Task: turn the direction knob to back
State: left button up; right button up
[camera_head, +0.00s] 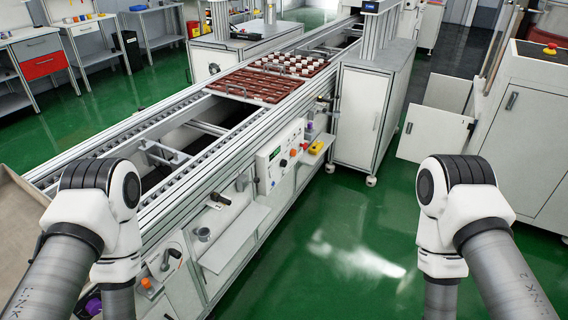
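A light grey control panel (280,142) is fixed to the side of the conveyor, near the middle of the view. It carries a small display and several small knobs and buttons, some orange-red, one blue-looking. The direction knob cannot be told apart from the others at this size, and its setting cannot be read. My two arms come in from the lower left and lower right, with their elbow joints in view. Both forearms run down out of the picture, so neither gripper is visible. Nothing of mine covers the panel.
The conveyor (165,205) runs diagonally to the back, carrying brown trays (252,85), one with white pots. Below the panel side is a white shelf (233,236). A white cabinet (362,115) stands beyond. Green floor right of the conveyor is clear.

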aim_at(283, 162)
jog(key=i+l, duration=0.4)
jog(key=i+l+z, duration=0.15)
jog(key=i+l, duration=0.25)
jog(key=i, duration=0.15)
jog(key=i+l, duration=0.35)
jog(key=i+l+z, duration=0.1)
jog(key=i+l, duration=0.25)
jog(key=i, duration=0.25)
